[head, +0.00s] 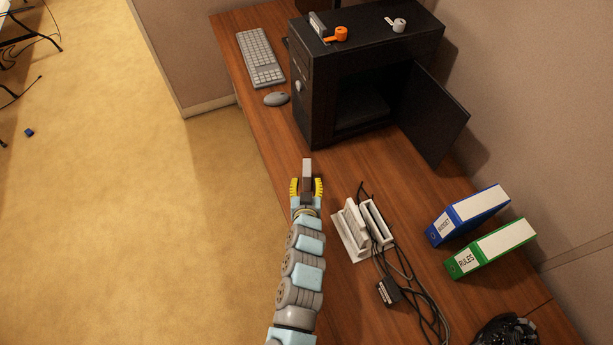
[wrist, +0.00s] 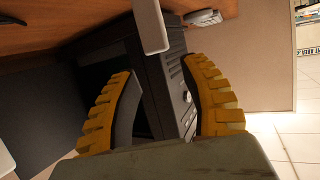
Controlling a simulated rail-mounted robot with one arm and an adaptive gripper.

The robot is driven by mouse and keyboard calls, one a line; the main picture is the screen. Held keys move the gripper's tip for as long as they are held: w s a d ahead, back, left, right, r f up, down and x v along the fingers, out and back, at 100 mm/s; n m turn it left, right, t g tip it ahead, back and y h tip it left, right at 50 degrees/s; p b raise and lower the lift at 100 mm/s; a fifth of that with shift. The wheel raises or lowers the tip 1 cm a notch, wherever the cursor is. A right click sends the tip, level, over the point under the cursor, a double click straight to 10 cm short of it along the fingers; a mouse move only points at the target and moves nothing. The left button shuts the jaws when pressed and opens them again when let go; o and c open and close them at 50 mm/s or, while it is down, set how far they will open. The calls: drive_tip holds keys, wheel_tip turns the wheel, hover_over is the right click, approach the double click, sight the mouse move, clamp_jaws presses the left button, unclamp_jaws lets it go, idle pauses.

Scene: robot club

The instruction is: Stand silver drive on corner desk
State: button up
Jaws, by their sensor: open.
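A silver-grey block, which looks like the silver drive (head: 307,165), stands upright on the wooden corner desk (head: 276,136), in front of the computer case. My gripper (head: 306,183) is open around it in the head view, with one yellow finger on each side. In the wrist view the drive (wrist: 150,24) shows at the top, between and beyond the spread fingers (wrist: 160,95), with gaps to both. The fingers do not visibly press on it.
A black computer case (head: 375,65) with its side panel open stands behind. A white dock (head: 355,232) with cables is close on the right, then blue (head: 470,213) and green (head: 492,247) binders. A keyboard (head: 260,58) and mouse (head: 276,99) lie at the back left.

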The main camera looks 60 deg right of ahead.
drive_tip(key=shift+v, duration=0.95)
